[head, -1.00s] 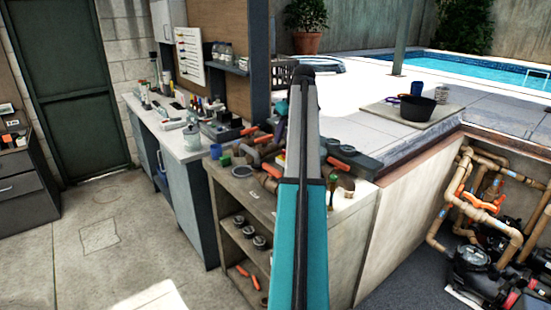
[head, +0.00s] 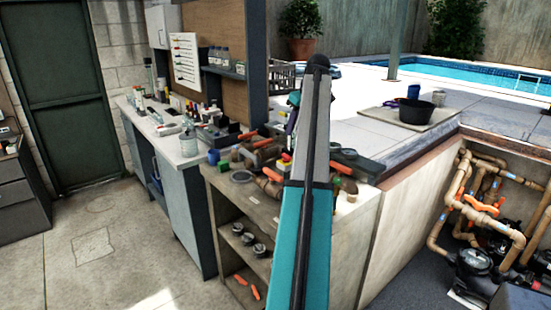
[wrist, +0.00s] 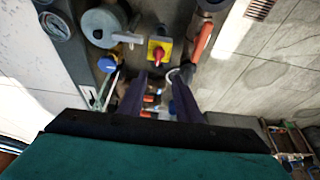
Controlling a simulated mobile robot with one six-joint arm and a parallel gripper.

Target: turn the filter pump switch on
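In the wrist view, a red knob on a yellow plate (wrist: 159,51), which looks like the switch, sits on a grey surface just beyond my fingertips. I cannot tell whether it is on or off. My gripper (wrist: 160,78) is open, its two dark purple fingers apart with nothing held between them. The knob shows ahead of the gap, and no contact is visible.
Around the knob are a grey round device (wrist: 100,25), a blue cap (wrist: 107,65), a gauge (wrist: 55,25) and an orange-red handle (wrist: 202,42). In the head view, pipes (head: 462,190) and a black pump (head: 474,262) stand in the pit at right. Open floor (head: 95,250) lies at left.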

